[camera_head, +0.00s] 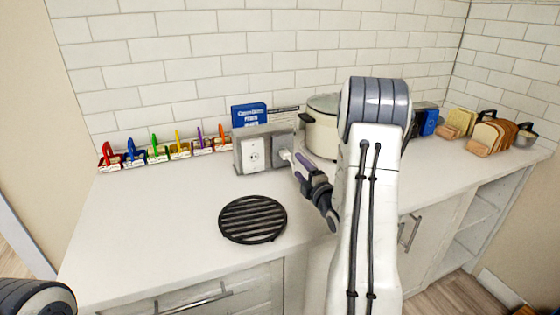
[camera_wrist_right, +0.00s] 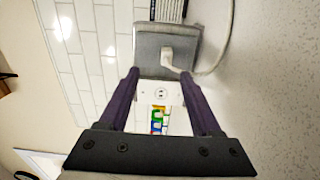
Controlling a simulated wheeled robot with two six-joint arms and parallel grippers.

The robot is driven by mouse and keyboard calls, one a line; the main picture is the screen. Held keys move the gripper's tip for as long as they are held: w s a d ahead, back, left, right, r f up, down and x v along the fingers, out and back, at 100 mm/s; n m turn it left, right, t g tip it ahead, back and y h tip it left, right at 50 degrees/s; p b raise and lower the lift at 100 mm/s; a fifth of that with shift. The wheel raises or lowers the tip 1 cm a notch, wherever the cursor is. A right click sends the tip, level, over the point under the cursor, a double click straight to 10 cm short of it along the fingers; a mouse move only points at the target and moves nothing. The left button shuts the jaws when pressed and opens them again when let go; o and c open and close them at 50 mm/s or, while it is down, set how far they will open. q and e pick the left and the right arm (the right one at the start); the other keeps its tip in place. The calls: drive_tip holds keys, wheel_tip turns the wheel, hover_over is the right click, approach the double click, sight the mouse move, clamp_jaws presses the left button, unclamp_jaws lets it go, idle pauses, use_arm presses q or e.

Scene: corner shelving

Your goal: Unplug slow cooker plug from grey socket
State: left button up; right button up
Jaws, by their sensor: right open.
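The grey socket (camera_head: 282,141) is on the right of a grey outlet block against the tiled wall. The white slow cooker plug (camera_head: 285,154) sits in it. In the right wrist view the plug (camera_wrist_right: 167,60) is on the face of the grey socket (camera_wrist_right: 150,45), with its white cord curving away right. The cream slow cooker (camera_head: 321,138) stands right of the block, partly behind my right arm. My right gripper (camera_head: 297,162) is open and empty; its purple fingers (camera_wrist_right: 162,80) point at the sockets, with the plug ahead between them. My left gripper is out of view.
A white socket (camera_head: 254,154) is beside the grey one, left of the plug. A black round trivet (camera_head: 253,219) lies in front on the counter. Coloured locks (camera_head: 155,149) line the wall left. A blue box (camera_head: 249,115) is behind the block. Bread (camera_head: 490,136) stands far right.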

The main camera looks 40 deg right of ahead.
sight(287, 157)
drive_tip(key=shift+w+f+b, duration=0.3)
drive_tip(key=shift+w+f, duration=0.15)
drive_tip(key=shift+f, duration=0.25)
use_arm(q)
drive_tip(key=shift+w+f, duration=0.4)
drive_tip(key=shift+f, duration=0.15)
use_arm(e)
drive_tip(key=shift+r, duration=0.1)
drive_tip(key=shift+w+p, duration=0.3)
drive_tip(key=shift+w, duration=0.15)
drive_tip(key=p+x, duration=0.1)
drive_tip(key=x, duration=0.2)
drive_tip(key=shift+w+d+r, duration=0.1)
drive_tip(key=shift+w, duration=0.1)
drive_tip(key=x, duration=0.2)
drive_tip(key=b+x, duration=0.1)
drive_tip(key=shift+f, duration=0.25)
drive_tip(key=shift+x, duration=0.8)
use_arm(q)
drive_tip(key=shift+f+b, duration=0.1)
drive_tip(key=shift+b, duration=0.2)
use_arm(e)
drive_tip(key=shift+r, duration=0.1)
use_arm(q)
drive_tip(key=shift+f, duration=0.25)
